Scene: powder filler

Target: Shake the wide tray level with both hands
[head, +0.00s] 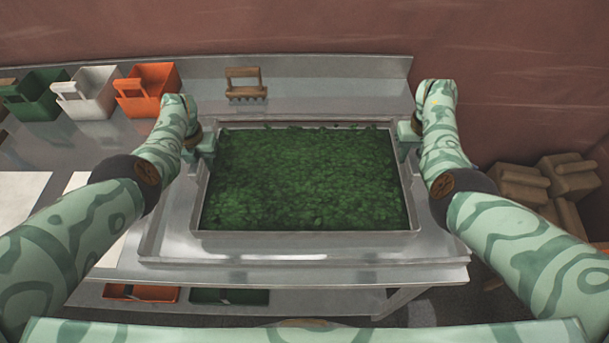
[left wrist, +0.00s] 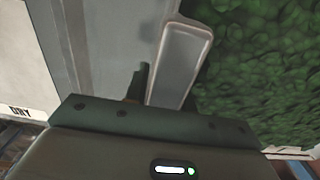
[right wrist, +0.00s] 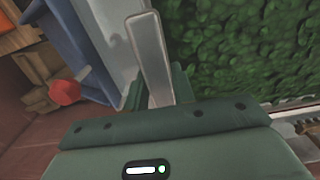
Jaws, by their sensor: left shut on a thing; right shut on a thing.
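The wide tray (head: 305,233) is a shallow metal tray full of green leafy material (head: 305,180). It is over the metal work table, and the leaves look spread almost evenly up to the rim. I cannot tell whether the tray touches the table.
A wooden rake-like tool (head: 246,85) stands behind the tray. Orange (head: 150,88), white (head: 88,92) and green (head: 35,95) scoop bins stand at the back left. Brown sacks or boxes (head: 520,185) lie at the right. The metal table (head: 300,262) has a raised back edge.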

